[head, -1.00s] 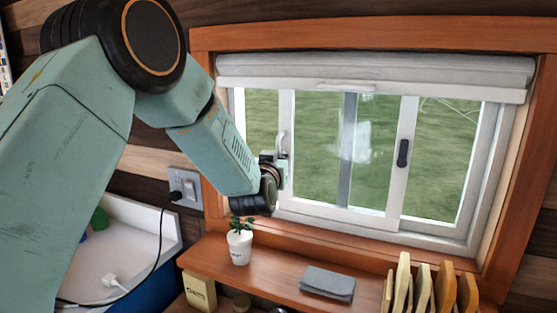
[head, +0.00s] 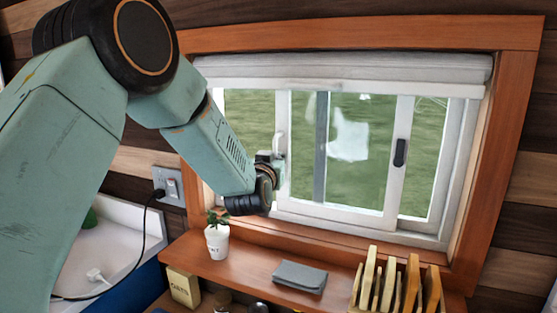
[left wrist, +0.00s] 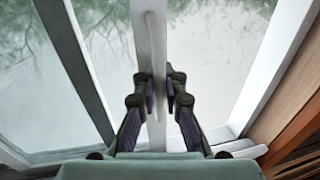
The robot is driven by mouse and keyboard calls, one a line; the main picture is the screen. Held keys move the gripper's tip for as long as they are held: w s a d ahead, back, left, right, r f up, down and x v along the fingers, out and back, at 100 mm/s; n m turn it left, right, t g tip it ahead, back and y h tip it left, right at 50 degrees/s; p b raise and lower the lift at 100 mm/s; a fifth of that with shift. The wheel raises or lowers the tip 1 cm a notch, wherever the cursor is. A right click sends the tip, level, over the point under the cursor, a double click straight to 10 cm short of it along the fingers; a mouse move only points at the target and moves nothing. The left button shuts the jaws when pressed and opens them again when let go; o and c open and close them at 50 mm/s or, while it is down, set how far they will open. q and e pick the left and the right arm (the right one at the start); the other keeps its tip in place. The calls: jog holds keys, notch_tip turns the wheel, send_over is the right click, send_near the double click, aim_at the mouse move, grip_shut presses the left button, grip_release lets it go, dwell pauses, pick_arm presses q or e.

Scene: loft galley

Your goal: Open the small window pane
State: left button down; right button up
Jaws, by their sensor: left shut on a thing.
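The small window pane (head: 355,150) is a white-framed sliding pane in the middle of the window. A pale upright handle (head: 280,125) sits on its left stile. My left gripper (head: 278,162) is at this handle, partly hidden by my own wrist. In the left wrist view, the two dark fingers of my left gripper (left wrist: 155,88) close on the handle (left wrist: 151,60), one on each side. A gap shows left of the pane's stile, between it and the outer frame. My right gripper is not in view.
The wooden shelf (head: 245,262) below carries a potted plant (head: 217,240), just under my left wrist, and a folded grey cloth (head: 300,277). Upright boards (head: 400,285) stand at front right. A black latch (head: 400,152) sits on the right stile. A rolled blind (head: 340,68) hangs above.

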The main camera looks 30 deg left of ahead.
pick_arm(q)
jog(key=c, duration=1.8)
grip_release()
jog(key=shift+s+a+f, duration=0.1)
jog(key=shift+s+a, duration=0.05)
jog(key=shift+a, duration=0.2)
jog(key=o, duration=0.4)
jog(key=shift+s+r, duration=0.3)
jog(key=shift+w+d+f, duration=0.15)
jog(key=shift+w+f, duration=0.05)
jog(key=shift+w, duration=0.15)
jog(key=v, duration=1.2)
jog(key=shift+s+d+r, duration=0.1)
jog(key=shift+s, duration=0.05)
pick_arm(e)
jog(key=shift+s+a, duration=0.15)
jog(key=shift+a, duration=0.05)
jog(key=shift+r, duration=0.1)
pick_arm(q)
jog(key=shift+s, duration=0.15)
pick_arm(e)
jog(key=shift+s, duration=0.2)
